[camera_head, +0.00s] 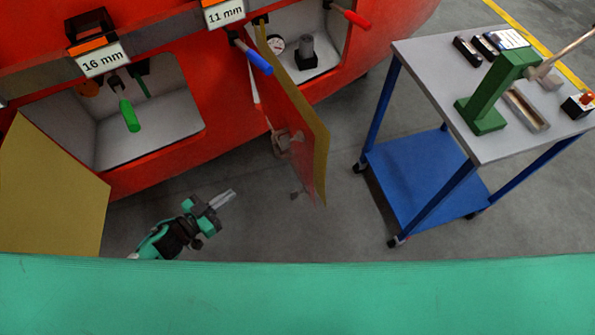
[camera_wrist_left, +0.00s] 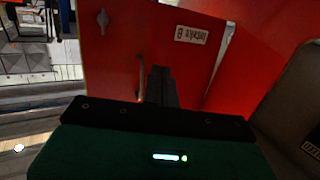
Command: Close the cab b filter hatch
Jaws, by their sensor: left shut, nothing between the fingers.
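A red hatch panel (camera_head: 290,115) with a yellow edge stands swung open beside the right-hand compartment (camera_head: 290,45) of the red nosecone. In the left wrist view a red panel (camera_wrist_left: 110,60) fills the middle. It carries a small label (camera_wrist_left: 192,35) that appears upside down and seems to read "Intake B", a thin upright bar and a grey latch (camera_wrist_left: 102,18). I see no label naming a filter hatch. My left gripper (camera_head: 230,196) is shut and empty, left of and below the open panel in the head view. Its fingers (camera_wrist_left: 160,78) point toward the red panel. My right gripper is not in view.
A left compartment (camera_head: 150,125) also stands open, with a yellow panel (camera_head: 50,190) at its left. Signs read 16 mm (camera_head: 103,60) and 11 mm (camera_head: 225,12). A blue-framed cart (camera_head: 430,75) with tools stands at right. Grey floor (camera_head: 345,220) lies clear between.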

